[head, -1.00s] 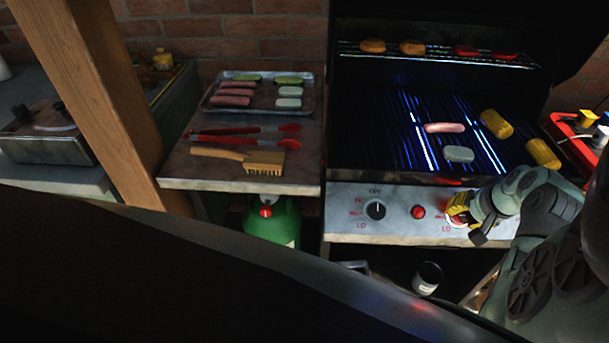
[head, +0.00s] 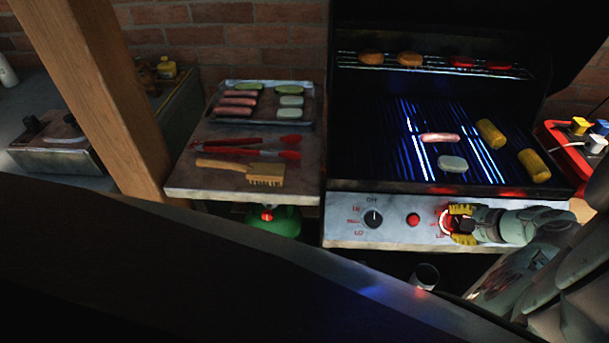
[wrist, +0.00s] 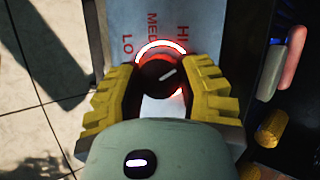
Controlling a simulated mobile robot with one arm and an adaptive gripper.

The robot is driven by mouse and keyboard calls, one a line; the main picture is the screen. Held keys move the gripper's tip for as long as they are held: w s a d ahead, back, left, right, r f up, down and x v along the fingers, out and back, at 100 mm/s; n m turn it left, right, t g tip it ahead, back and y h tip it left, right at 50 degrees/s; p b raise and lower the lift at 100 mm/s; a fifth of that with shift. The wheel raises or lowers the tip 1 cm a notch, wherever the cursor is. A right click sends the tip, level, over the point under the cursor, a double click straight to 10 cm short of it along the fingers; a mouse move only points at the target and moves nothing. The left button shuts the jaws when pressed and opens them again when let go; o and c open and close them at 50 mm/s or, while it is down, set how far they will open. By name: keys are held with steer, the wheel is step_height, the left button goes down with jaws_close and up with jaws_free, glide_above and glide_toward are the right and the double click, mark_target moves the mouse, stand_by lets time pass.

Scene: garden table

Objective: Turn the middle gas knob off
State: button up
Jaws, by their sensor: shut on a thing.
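The grill's front panel (head: 395,235) carries a dark knob at the left (head: 372,218), its mark near OFF, and a red button (head: 413,219) beside it. Further right is a knob with a red-lit ring, seen in the wrist view as a dark knob (wrist: 160,73). Its pale pointer line slants toward the upper right, between the MED and HI lettering. My gripper (head: 463,224) has its yellow fingers shut on this knob, one on each side. In the head view the fingers hide most of the knob. My arm covers the panel further right.
The lit grill grate (head: 390,150) above holds a sausage (head: 440,137), a pale piece (head: 452,163) and corn cobs (head: 490,133). A side shelf (head: 190,180) at left holds a tray (head: 215,112), red tongs and a brush. A green gas bottle (head: 275,222) stands below.

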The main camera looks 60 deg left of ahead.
steer(key=m+y, duration=0.1)
steer(key=m, duration=0.2)
steer(key=m+t+y+p, duration=0.1)
steer(key=m, duration=0.2)
steer(key=shift+f, duration=0.1)
steer(key=shift+m, duration=0.3)
stand_by(0.3)
steer(key=o, duration=1.2)
steer(key=shift+o, duration=0.2)
steer(key=shift+d, duration=0.1)
steer(key=shift+d+r, duration=0.45)
steer(key=shift+r, duration=0.05)
steer(key=v, duration=1)
steer(key=shift+s+d, duration=0.25)
steer(key=shift+d, duration=0.05)
